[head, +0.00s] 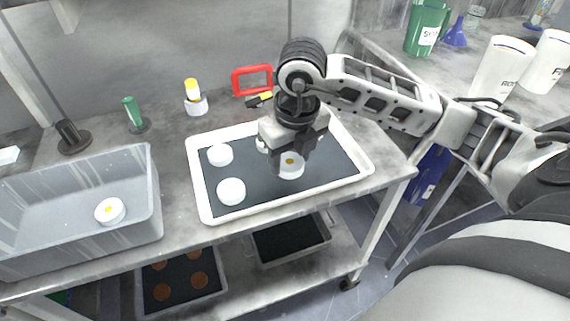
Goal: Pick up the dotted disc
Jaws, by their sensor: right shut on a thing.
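The dotted disc (291,168), white with a yellow-brown dot on top, is at the right part of the dark tray with the white rim (362,166). My right gripper (290,160) reaches down over it and is shut on it; whether the disc touches the tray surface I cannot tell. Two plain white discs, one at the back (220,155) and one in front (231,191), lie on the left side of the tray. Another white disc is partly hidden behind my gripper. My left gripper is not in view.
A grey bin (150,200) at the left holds a white disc with a yellow dot (110,211). Behind the tray stand a red frame (252,79), a yellow-topped bottle (193,98) and a green object (133,113). White containers (500,68) stand at the right.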

